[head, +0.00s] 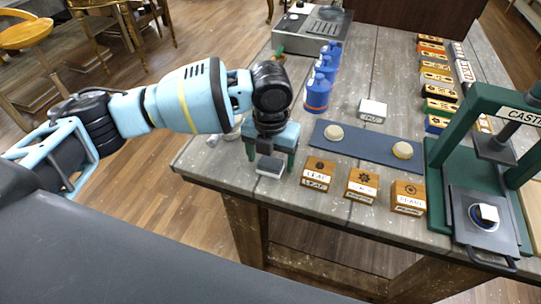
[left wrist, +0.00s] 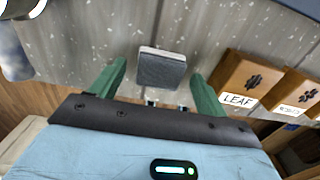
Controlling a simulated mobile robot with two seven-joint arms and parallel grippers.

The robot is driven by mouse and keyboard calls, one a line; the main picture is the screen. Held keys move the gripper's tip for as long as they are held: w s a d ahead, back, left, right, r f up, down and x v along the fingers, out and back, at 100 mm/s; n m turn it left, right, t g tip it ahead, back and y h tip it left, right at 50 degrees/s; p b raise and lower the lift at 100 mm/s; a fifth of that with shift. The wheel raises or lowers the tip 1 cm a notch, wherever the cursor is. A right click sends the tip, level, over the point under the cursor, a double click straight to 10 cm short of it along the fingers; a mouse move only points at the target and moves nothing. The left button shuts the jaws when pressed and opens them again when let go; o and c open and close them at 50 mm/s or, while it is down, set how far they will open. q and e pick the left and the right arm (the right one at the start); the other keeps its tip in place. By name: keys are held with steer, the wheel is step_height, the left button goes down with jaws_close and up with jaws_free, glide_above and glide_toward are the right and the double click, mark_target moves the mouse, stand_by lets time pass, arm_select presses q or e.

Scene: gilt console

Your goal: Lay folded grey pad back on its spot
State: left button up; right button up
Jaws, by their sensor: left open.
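The folded grey pad (head: 270,167) is a small block with a grey face and pale edges. It lies near the front left edge of the grey plank table (head: 400,60). My left gripper (head: 271,157) points down over it with green fingers spread. In the left wrist view the pad (left wrist: 162,70) sits between the open fingers (left wrist: 158,77), with a gap on each side. I cannot tell how far the fingertips are above the table. My right gripper is in neither view.
Wooden stamp blocks (head: 318,174) stand right of the pad, the nearest labelled LEAF. Behind them is a blue strip (head: 368,145) with two round pale pieces. Blue bottles (head: 317,92), a white labelled block (head: 372,110) and a green press (head: 440,190) stand farther off.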

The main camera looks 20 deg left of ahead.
mark_target(271, 162)
arm_select(q)
steer(key=shift+r, duration=0.1)
step_height(271, 162, up, 12)
stand_by(0.5)
